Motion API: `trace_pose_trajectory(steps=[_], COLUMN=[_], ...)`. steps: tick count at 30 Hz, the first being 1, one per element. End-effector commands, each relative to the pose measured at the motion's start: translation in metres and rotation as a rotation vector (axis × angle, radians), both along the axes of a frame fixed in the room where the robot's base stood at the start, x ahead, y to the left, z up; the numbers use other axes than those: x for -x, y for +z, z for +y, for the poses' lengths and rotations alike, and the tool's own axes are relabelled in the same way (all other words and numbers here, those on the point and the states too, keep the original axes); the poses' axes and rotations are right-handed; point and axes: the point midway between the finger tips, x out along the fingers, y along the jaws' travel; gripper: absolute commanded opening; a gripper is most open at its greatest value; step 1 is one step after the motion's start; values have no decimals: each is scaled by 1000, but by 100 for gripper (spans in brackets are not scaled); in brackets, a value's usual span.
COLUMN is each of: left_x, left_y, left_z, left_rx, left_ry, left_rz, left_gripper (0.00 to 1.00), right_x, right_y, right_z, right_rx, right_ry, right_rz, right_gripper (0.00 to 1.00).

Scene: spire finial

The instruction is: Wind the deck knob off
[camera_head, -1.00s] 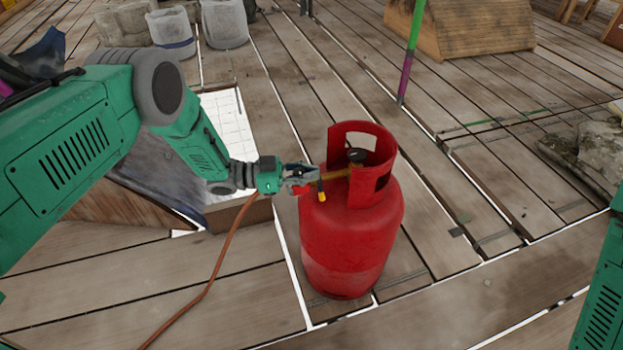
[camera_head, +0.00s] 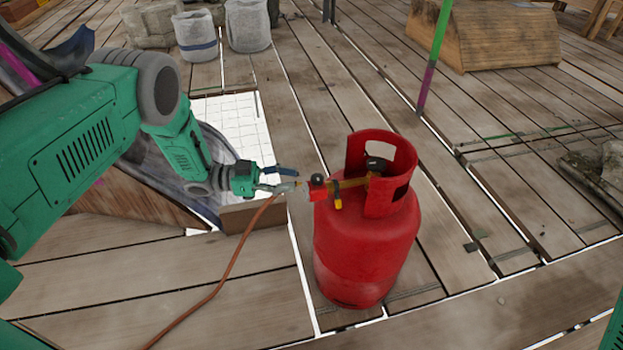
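A red gas cylinder (camera_head: 362,250) stands upright on the deck. A brass valve pipe (camera_head: 352,184) sticks out to the left from inside its collar. A dark round knob (camera_head: 376,164) sits on the valve inside the collar. I cannot tell whether the fingertips touch the fitting's tip. My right gripper is out of view. I cannot tell which part is the deck knob.
An orange hose (camera_head: 222,285) runs over the planks below my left arm. A green and purple pole (camera_head: 434,55) stands at the back right. Planks right of the cylinder are mostly clear.

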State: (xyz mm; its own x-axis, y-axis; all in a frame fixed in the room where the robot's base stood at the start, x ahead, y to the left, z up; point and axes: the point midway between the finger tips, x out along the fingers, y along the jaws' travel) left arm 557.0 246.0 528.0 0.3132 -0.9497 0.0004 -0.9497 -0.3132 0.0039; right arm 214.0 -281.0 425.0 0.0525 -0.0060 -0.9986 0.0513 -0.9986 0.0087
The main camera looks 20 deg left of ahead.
Motion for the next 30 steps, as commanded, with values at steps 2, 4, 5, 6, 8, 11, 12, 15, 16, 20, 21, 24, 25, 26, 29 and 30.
trace_pose_trajectory(steps=[2, 4, 5, 6, 8, 11, 12, 15, 16, 20, 21, 24, 25, 26, 29, 30], left_x=[4, 6, 7, 8, 9, 9, 9, 9, 9, 9, 9, 9, 9, 8, 4, 4], left_y=[-1, -1, -1, -1, -1, -1, -1, -1, -1, -1, -1, -1, -2, -3, -13, -20], left_z=[12, 20, 22, 24, 26, 28, 28, 28, 28, 28, 28, 27, 26, 23, 11, 4], left_rx=[-1, 0, -1, -1, -1, -1, -1, 0, 0, 0, 0, 0, -1, -2, -19, -35], left_ry=[1, 0, 0, -1, -1, -1, -1, -1, -1, -1, -1, 4, 13, 29, 136, 200], left_rz=[0, 1, 1, 1, 1, 1, 1, 1, 1, 1, 1, 3, 8, 14, 66, 103], left_gripper=[32, 32, 32, 32, 32, 32, 32, 32, 32, 32, 32, 32, 32, 32, 32, 32], right_x=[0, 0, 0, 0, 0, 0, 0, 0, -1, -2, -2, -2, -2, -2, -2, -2], right_y=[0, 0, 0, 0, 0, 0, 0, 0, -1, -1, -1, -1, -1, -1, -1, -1], right_z=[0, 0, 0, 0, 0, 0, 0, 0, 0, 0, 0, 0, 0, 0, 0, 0], right_rx=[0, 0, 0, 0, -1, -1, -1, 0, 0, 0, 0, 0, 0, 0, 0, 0], right_ry=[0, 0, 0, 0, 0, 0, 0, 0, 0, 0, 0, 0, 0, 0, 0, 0], right_rz=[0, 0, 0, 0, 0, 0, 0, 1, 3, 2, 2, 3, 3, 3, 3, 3], right_gripper=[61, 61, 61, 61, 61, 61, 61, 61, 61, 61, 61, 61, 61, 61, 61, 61])
